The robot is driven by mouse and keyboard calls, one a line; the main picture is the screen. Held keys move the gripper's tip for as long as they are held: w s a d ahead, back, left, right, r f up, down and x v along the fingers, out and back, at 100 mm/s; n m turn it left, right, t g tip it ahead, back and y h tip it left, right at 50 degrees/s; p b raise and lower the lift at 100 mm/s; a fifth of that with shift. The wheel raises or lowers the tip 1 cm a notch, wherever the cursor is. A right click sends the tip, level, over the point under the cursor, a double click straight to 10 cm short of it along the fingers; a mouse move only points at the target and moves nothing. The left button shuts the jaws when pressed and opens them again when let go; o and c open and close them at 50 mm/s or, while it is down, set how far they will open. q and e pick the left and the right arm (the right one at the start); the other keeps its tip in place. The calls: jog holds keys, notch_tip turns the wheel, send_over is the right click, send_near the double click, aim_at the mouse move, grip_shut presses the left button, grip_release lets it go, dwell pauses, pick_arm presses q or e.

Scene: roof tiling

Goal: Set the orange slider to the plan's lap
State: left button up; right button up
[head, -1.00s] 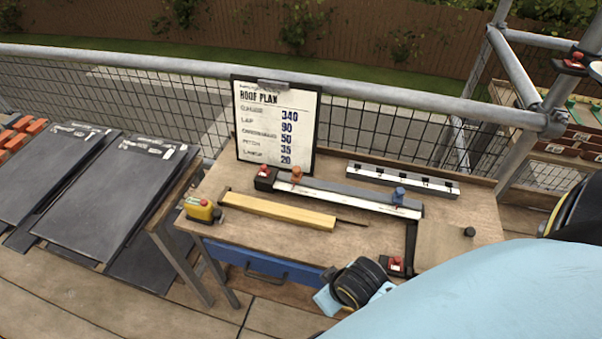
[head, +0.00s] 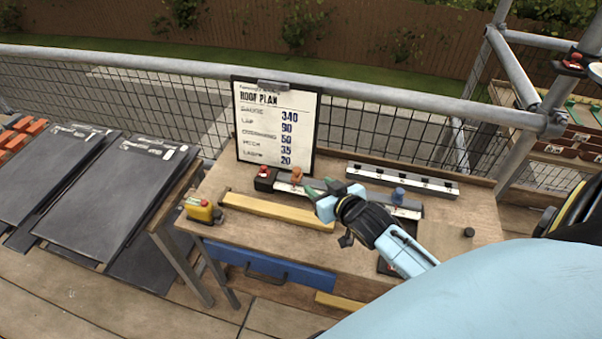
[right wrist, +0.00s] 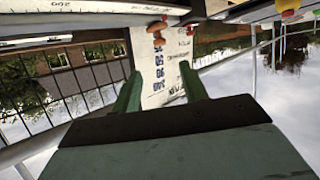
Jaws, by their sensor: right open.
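The orange slider (head: 296,175) sits near the left end of the ruled bar (head: 350,195) on the bench. It also shows beyond my fingers in the right wrist view (right wrist: 157,30). The roof plan (head: 276,125) stands behind it and reads lap 90, gauge 340. The blue slider (head: 398,195) is farther right on the bar. My right gripper (head: 320,188) is open and empty, just right of the orange slider and apart from it. My arm hides the middle of the bar. The scale is too small to read in the head view. My left gripper is out of view.
A wooden batten (head: 275,210) lies before the bar. A slotted grey rail (head: 403,180) lies behind it. Dark slates (head: 110,200) lean at left.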

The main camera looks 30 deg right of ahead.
aim_at(298, 171)
jog(key=b+x, duration=0.1)
jog(key=x, duration=1)
jog(key=shift+f+b, duration=0.1)
jog(key=shift+b, duration=0.3)
grip_shut()
